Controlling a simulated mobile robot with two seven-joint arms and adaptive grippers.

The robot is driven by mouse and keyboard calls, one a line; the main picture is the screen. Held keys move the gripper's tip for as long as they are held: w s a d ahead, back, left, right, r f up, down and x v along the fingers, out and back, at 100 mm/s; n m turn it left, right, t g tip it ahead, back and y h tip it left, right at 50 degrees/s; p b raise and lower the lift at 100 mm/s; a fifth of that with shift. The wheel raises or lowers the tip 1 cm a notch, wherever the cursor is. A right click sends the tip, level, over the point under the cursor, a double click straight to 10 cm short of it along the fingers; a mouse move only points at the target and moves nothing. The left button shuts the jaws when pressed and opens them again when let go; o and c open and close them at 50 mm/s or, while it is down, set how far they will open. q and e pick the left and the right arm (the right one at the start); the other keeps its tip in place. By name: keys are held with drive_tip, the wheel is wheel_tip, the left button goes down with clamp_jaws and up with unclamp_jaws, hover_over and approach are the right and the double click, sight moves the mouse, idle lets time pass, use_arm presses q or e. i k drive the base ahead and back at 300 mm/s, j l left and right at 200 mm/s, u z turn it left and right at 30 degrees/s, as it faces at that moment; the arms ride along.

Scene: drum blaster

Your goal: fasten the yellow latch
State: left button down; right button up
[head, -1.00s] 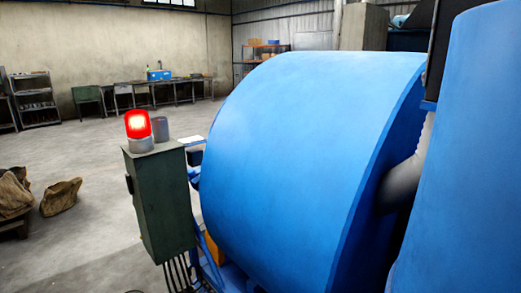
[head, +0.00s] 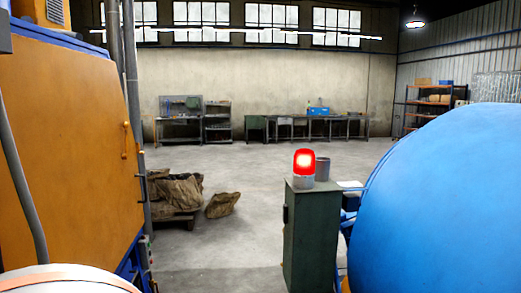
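A small yellow latch or handle (head: 126,140) is on the right edge of the large orange door (head: 75,150) at the left of the head view. It looks upright, close to the blue frame beside the door. From this distance I cannot tell whether it is fastened. Neither of my grippers shows in the head view.
Brown sacks (head: 175,190) lie on a low pallet. Workbenches (head: 285,128) line the far wall. Open floor lies between.

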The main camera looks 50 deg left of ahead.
sight(125, 125)
drive_tip(key=k+l+u, duration=0.1)
drive_tip(key=u, duration=0.3)
drive_tip(key=k+l+u, duration=0.1)
drive_tip(key=u, duration=0.25)
drive_tip(key=j+u, duration=0.1)
drive_tip(key=u, duration=1.4)
drive_tip(key=i, duration=0.1)
